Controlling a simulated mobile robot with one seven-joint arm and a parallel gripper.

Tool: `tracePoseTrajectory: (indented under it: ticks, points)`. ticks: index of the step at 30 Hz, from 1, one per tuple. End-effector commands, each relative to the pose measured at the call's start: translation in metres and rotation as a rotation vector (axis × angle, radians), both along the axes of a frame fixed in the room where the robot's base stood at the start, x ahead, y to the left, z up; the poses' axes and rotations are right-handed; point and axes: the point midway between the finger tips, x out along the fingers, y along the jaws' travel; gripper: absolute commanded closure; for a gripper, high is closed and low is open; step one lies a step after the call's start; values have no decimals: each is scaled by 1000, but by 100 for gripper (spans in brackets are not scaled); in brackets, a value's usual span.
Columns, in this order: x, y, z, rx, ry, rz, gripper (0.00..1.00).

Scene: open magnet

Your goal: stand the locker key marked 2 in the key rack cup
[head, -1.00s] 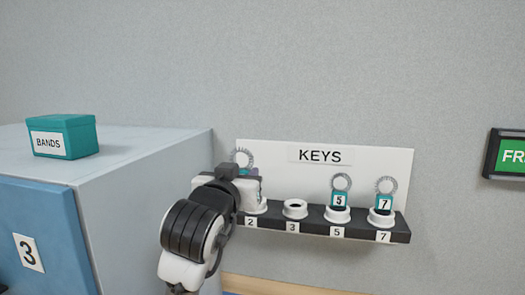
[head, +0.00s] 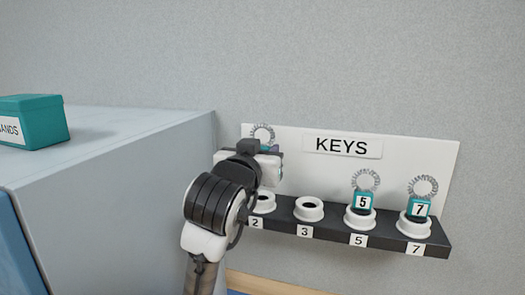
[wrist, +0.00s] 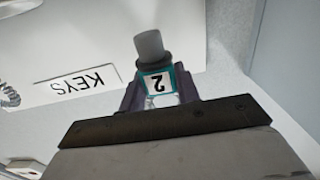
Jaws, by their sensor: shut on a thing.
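The locker key marked 2 (wrist: 157,82) is between the fingers of my gripper (wrist: 158,92) in the wrist view, with its number upside down and its grey round stem toward the top of the picture. In the head view its wire coil (head: 263,133) shows above my gripper (head: 265,163), which hides most of the key. The key rack (head: 430,240) has a white cup labelled 2 (head: 265,204) at its left end. My gripper is above that cup, and the cup's opening is partly visible. The key appears clear of the cup.
The cup labelled 3 (head: 309,210) is empty. Key 5 (head: 363,202) and key 7 (head: 419,208) stand in their cups to the right. A grey cabinet (head: 130,150) with a teal box (head: 42,120) on it is close on the left.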

Motion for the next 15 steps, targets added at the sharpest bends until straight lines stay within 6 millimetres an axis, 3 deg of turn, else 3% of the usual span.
tracePoseTrajectory:
  ticks: [15]
  points:
    - [0, 0, -28, 0, 0, 0, 90]
